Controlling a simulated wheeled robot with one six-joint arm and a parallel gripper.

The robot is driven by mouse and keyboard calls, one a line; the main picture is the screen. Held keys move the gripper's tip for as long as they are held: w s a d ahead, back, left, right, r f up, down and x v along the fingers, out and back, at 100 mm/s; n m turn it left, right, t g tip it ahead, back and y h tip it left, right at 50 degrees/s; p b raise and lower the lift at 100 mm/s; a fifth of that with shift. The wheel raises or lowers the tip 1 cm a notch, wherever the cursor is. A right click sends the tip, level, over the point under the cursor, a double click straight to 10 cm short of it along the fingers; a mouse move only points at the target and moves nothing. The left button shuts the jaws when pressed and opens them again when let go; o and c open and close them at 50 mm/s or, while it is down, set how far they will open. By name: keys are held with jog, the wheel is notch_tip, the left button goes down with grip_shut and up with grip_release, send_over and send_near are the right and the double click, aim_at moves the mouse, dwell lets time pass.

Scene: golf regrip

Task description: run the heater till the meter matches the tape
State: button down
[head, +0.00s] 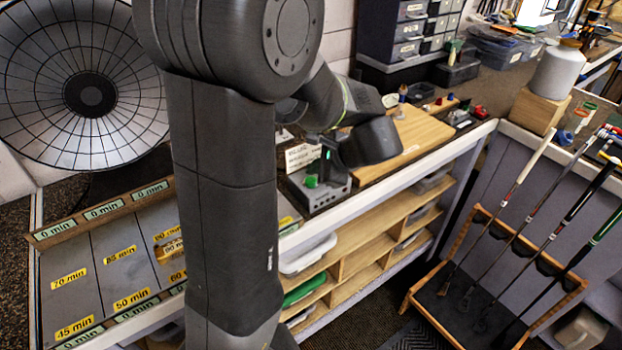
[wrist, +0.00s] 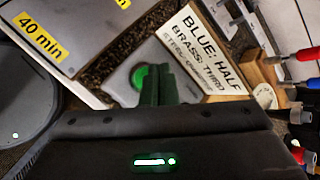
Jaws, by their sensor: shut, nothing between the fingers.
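My gripper (wrist: 157,72) is shut and empty in the wrist view, its fingertips beside a round green button (wrist: 138,76) on a grey box. I cannot tell whether they touch it. The grey button box (head: 322,192) stands on the bench in the head view, partly behind my gripper. A large round grilled dish (head: 60,110), perhaps the heater, is at the left with a dark centre. Panels below it carry yellow tape labels, such as 70 min (head: 69,279) and 50 min (head: 132,299). Green labels (head: 103,209) along the rail read 0 min. No other meter is clear.
A sign (wrist: 200,48) about blue, brass and steel stands behind the button. A wooden board (head: 405,140) lies on the bench to the right. A rack (head: 485,280) of golf clubs stands on the floor at right. Drawers and tubs line the back.

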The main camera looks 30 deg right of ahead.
aim_at(313, 182)
jog(key=shift+f, duration=0.15)
dwell(0.7)
jog(key=shift+f+b, duration=0.3)
jog(key=shift+f+b, duration=0.4)
jog(key=shift+f, duration=0.1)
dwell(0.6)
jog(key=shift+r, duration=0.15)
jog(key=shift+r+p, duration=0.8)
notch_tip(313, 182, up, 5)
jog(key=p, duration=0.4)
jog(key=shift+a, duration=0.2)
dwell(0.8)
